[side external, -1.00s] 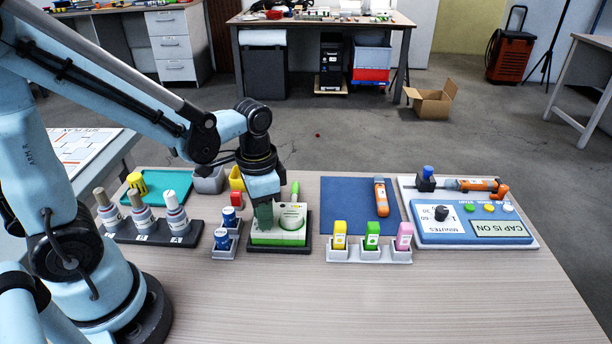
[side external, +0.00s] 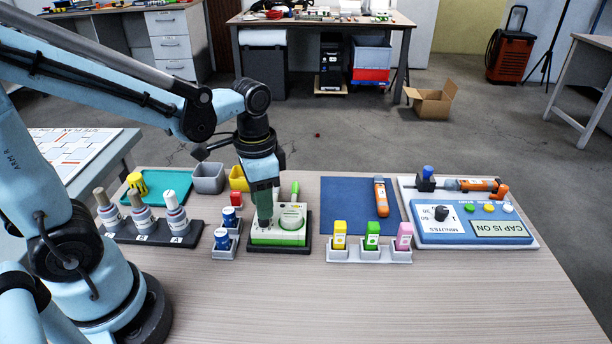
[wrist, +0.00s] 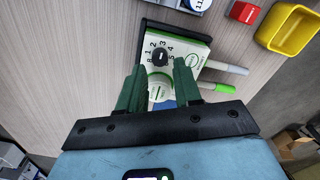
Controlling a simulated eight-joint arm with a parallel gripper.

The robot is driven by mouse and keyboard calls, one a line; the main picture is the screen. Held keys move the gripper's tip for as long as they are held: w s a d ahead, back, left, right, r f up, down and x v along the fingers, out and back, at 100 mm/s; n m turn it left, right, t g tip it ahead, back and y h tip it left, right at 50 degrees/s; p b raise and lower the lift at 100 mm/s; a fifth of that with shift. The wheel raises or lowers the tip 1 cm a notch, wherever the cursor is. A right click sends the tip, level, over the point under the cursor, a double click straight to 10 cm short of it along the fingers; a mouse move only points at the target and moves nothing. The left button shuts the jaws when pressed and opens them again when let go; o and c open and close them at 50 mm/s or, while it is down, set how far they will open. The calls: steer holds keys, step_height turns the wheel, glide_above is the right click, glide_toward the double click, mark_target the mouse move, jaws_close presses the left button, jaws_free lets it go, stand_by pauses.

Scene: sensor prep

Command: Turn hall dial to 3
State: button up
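The hall dial looks to be the black round knob (wrist: 160,57) on a white-and-green unit (wrist: 190,47), with digits printed around it. Which digit the knob points to is too small to tell. In the side view the unit (side external: 268,238) sits in a dark tray on the table, and my gripper hides the knob. My gripper (side external: 264,222) points down over the unit's left part. In the wrist view my gripper (wrist: 159,68) has its green fingers apart, with the knob visible in line with the gap. I cannot tell whether a finger touches the unit.
The front table is clear.

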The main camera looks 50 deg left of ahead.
step_height(320, 180, up, 9)
stand_by(0.5)
step_height(320, 180, down, 3)
steer(key=n+t, duration=0.2)
steer(key=t, duration=0.1)
steer(key=n+t, duration=0.2)
steer(key=t, duration=0.2)
steer(key=shift+f, duration=0.1)
